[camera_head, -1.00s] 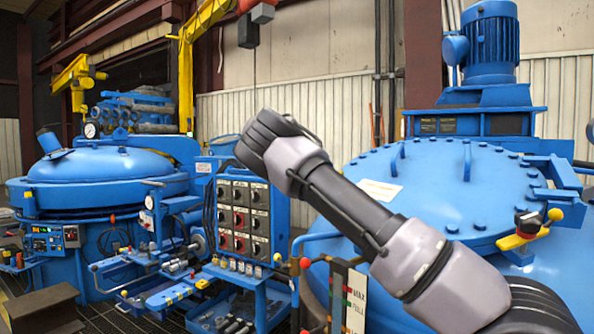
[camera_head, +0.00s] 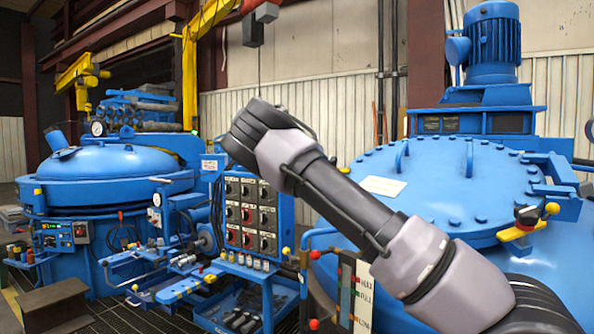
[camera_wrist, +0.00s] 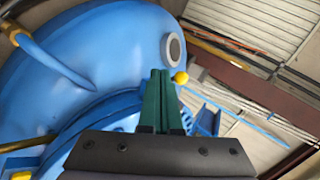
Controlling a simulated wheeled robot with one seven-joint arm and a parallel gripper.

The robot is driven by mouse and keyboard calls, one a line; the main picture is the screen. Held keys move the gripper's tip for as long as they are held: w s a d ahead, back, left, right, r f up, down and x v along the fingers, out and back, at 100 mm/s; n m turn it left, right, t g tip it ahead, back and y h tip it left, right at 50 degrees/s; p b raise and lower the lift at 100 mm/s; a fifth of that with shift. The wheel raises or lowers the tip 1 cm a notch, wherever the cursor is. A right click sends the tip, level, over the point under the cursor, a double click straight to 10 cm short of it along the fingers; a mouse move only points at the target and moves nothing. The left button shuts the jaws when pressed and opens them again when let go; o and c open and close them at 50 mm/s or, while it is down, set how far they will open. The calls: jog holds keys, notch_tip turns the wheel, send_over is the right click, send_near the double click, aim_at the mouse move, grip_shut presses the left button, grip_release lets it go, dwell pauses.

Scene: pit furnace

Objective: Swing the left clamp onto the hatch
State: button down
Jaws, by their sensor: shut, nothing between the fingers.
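In the head view, a round blue bolted lid (camera_head: 430,185) covers the vessel at the right. I cannot tell which part is the left clamp. My gripper (camera_wrist: 158,76) shows only in the wrist view, its two green fingers together with nothing between them. A yellow ball (camera_wrist: 181,77) appears just right of the fingertips; whether they touch it is unclear. A large blue rounded body (camera_wrist: 95,50) with a grey round disc fills the left behind the fingers.
Another blue furnace (camera_head: 110,165) with a domed lid stands at the left. A control panel (camera_head: 250,215) with several knobs and a tool tray (camera_head: 240,308) stand between the vessels. A blue motor (camera_head: 490,45) rises behind the bolted lid.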

jog(key=shift+a+v, duration=0.25)
jog(key=shift+v, duration=1.45)
jog(key=shift+w, duration=0.15)
